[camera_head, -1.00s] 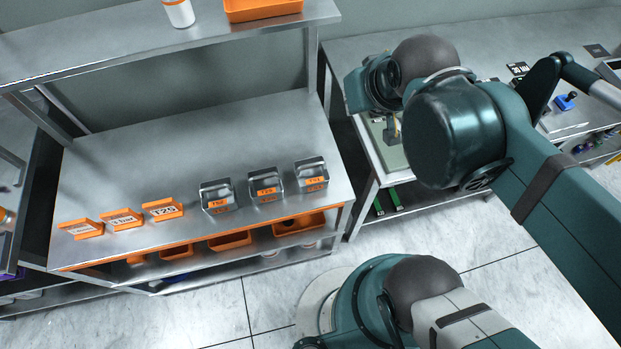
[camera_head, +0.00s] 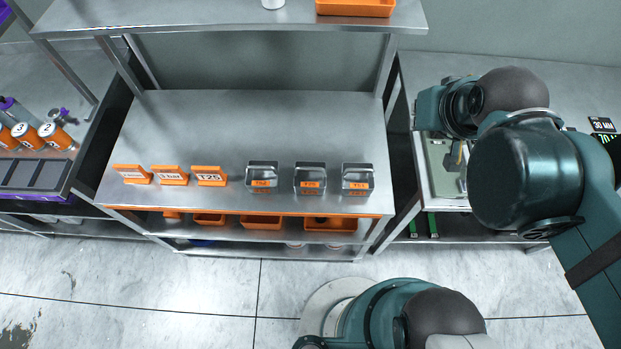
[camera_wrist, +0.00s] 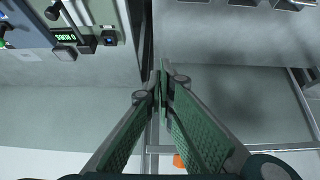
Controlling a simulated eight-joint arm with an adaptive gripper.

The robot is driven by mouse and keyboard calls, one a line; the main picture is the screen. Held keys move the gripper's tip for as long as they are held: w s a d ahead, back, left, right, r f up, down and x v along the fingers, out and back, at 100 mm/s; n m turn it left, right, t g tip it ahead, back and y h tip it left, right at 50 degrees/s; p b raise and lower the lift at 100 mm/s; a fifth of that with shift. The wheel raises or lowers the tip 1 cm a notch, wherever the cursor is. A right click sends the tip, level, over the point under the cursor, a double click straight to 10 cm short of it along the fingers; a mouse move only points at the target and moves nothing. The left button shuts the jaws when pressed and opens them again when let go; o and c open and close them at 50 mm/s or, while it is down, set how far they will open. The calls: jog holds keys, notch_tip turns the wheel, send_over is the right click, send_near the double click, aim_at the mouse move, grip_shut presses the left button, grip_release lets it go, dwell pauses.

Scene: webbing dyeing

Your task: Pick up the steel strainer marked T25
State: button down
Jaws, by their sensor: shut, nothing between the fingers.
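Three small steel strainers with orange tags stand in a row on the shelf: left (camera_head: 262,175), middle (camera_head: 310,178), right (camera_head: 357,180). Their tags are too small to read surely. An orange sign reading T25 (camera_head: 210,176) stands just left of them. My gripper (camera_wrist: 162,88) is shut and empty in the wrist view, its green-padded fingers together. In the head view my arm is at the right, over the neighbouring bench, apart from the strainers. Parts of steel objects show at the wrist view's top right edge (camera_wrist: 290,4).
Two more orange signs (camera_head: 170,176) stand left of the T25 sign. Orange bins (camera_head: 262,222) sit below the steel shelf (camera_head: 240,120), whose rear is clear. An upper shelf (camera_head: 220,20) overhangs the back. A panel with a green display (camera_wrist: 66,37) is at the wrist view's upper left.

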jog(key=c, duration=0.9)
grip_release()
jog(key=a+f+m+g, duration=0.2)
jog(key=a+f+m, duration=0.3)
jog(key=a+f, duration=0.2)
jog(key=w+a+f+m+g, duration=0.1)
jog(key=a+f+m+g, duration=0.1)
jog(key=a+f+m, duration=0.4)
jog(key=a+f+m+g+b, duration=0.1)
jog(key=a+f+m+g, duration=0.2)
jog(key=a+f+m, duration=0.3)
jog(key=shift+w+a+f, duration=0.2)
jog(key=shift+a+f, duration=0.4)
jog(key=shift+a, duration=0.35)
jog(key=shift+w+a+f, duration=0.2)
jog(key=shift+a+f, duration=0.35)
jog(key=shift+a, duration=0.35)
jog(key=shift+s+a+f+m, duration=0.2)
jog(key=shift+a+f+m, duration=0.1)
jog(key=shift+f+m, duration=0.15)
